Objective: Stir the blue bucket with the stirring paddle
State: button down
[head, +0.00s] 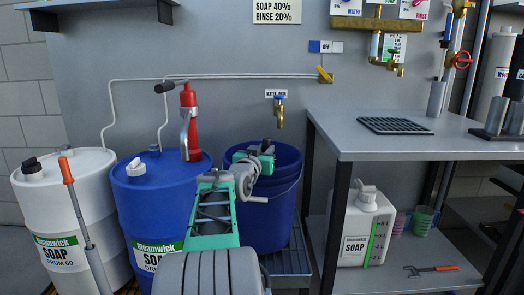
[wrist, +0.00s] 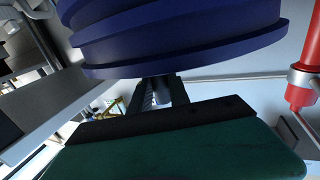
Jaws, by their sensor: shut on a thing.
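The blue bucket (head: 268,222) stands on a low grate, left of the bench; its ribbed outside and rim fill the top of the wrist view (wrist: 180,35). My gripper (head: 265,150) is over the bucket's opening, its fingers at the rim level. In the wrist view its dark fingers (wrist: 160,93) are closed around a narrow grey piece (wrist: 157,99), which I take for the stirring paddle. Most of the paddle is hidden by the fingers and the bucket wall. The bucket's inside does not show.
A blue drum (head: 165,205) with a red pump (head: 188,125) stands left of the bucket. A white drum (head: 55,205) with an orange-handled tool (head: 68,170) is farther left. A brass tap (head: 280,115) is above the bucket. The bench (head: 385,145) is close right.

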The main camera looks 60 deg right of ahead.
jog(key=shift+s+d, duration=1)
jog(key=shift+d, duration=0.3)
jog(key=d+p, duration=0.1)
jog(key=d, duration=0.1)
jog(key=shift+w+d, duration=0.1)
jog(key=shift+d, duration=0.3)
